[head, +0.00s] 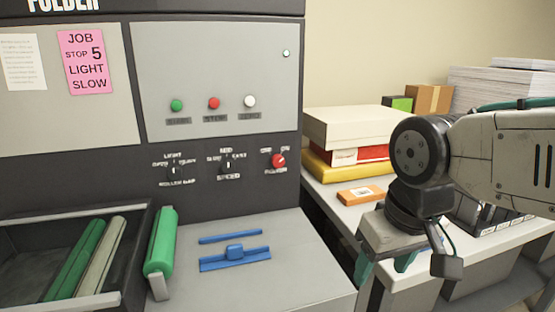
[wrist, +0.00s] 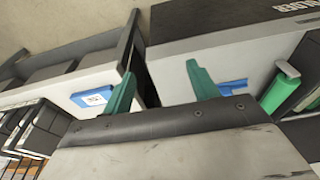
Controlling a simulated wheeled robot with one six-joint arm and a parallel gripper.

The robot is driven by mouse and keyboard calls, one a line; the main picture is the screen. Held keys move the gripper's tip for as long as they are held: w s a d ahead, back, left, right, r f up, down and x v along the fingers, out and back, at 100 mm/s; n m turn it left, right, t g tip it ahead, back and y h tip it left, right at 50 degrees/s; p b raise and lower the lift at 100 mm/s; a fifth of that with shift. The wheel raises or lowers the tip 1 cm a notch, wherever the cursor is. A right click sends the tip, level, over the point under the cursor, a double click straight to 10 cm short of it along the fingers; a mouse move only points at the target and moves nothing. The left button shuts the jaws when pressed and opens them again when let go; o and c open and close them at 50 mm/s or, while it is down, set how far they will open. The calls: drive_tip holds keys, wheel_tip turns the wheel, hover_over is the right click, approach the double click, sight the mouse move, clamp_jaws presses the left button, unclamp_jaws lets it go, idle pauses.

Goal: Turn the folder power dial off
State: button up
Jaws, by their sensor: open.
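The folder power dial (head: 279,160) is a small red knob at the right end of the row of controls on the folder's dark front (head: 225,195), with a POWER label under it. The small print above it seems to read OFF at left and ON at right; I cannot tell surely which way the knob points. My gripper (head: 384,268) is to the right of and below the dial in the head view, apart from it and over the side table area. In the wrist view my gripper (wrist: 161,70) has its two teal fingers spread with nothing between them. I cannot make out the dial there.
Two darker dials, roller gap (head: 174,171) and speed (head: 227,165), sit left of the power dial. Green, red and white buttons (head: 213,103) are above. A blue guide (head: 235,259) and green roller (head: 161,243) stand on the lower ledge. Boxes (head: 350,126) stack on the right table.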

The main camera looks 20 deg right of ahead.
drive_tip(key=w+a+f+t, duration=0.1)
drive_tip(key=w+t, duration=0.3)
drive_tip(key=w, duration=0.9)
drive_tip(key=w+a+f+t, duration=0.15)
drive_tip(key=w+t, duration=0.25)
drive_tip(key=w, duration=0.8)
drive_tip(key=m+t, duration=0.2)
drive_tip(key=t, duration=0.6)
approach(279, 163)
drive_tip(key=w, duration=0.2)
drive_tip(key=shift+h, duration=0.3)
drive_tip(key=w, duration=0.7)
drive_tip(key=shift+w+r, duration=0.1)
drive_tip(key=shift+w, duration=0.3)
drive_tip(key=c, duration=1)
